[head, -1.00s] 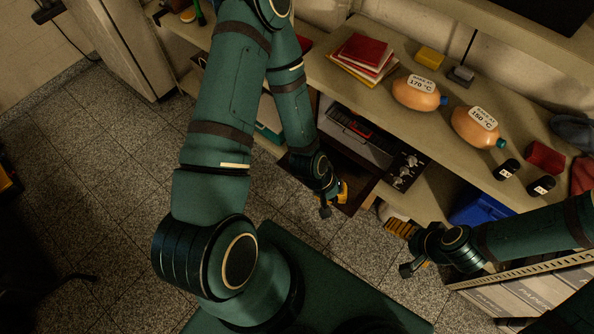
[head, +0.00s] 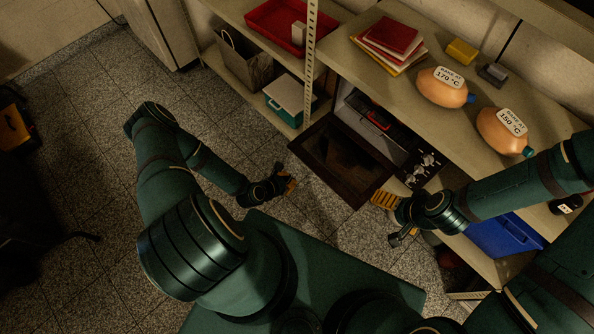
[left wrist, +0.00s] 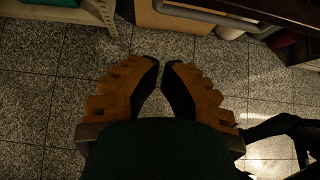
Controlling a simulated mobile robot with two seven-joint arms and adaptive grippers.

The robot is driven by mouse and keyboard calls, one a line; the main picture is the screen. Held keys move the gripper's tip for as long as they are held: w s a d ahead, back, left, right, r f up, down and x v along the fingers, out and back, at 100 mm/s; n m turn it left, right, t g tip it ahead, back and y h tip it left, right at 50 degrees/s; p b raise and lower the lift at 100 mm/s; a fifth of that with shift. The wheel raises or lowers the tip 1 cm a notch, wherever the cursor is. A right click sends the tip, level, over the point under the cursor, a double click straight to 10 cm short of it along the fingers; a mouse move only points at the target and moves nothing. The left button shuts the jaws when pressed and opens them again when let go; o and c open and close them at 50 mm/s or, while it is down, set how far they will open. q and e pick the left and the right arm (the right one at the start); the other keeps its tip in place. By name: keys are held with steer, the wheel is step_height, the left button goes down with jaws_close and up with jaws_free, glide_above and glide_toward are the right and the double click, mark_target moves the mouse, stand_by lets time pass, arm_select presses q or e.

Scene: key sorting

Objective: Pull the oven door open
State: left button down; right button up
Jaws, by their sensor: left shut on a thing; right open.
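The oven (head: 375,130) sits in the shelf below the worktop, with a knob panel at its right. Its door (head: 345,185) is swung down and open, a dark panel reaching out over the floor. My left gripper (head: 290,184) is left of the door's outer edge and apart from it. In the left wrist view its ridged fingers (left wrist: 160,66) are almost together, with no object visible between them. A grey bar (left wrist: 205,17) and a dark panel edge (left wrist: 285,14) show beyond the fingertips. My right gripper (head: 388,201) is open, close to the door's right corner; contact cannot be told.
The shelf on the left holds a red tray (head: 262,28) and a teal-and-white box (head: 287,102). A perforated upright (head: 309,65) stands beside the oven bay. A blue bin (head: 500,237) is low at the right. Speckled floor left of the door is free.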

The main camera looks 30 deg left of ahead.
mark_target(306, 159)
arm_select(q)
steer(key=b+x, duration=0.3)
steer(key=x, duration=0.7)
steer(key=shift+r+p, duration=0.4)
steer(key=shift+r, duration=1.7)
steer(key=r+p, duration=0.2)
steer(key=r+g+p, duration=0.1)
steer(key=r+p, duration=0.1)
steer(key=r+g+p, duration=0.1)
steer(key=r+p, duration=0.1)
steer(key=r, duration=0.1)
steer(key=shift+w+d+r+y, duration=0.1)
steer(key=shift+w+y, duration=0.3)
steer(key=shift+w+r, duration=0.1)
steer(key=shift+r, duration=0.2)
steer(key=shift+f, duration=0.1)
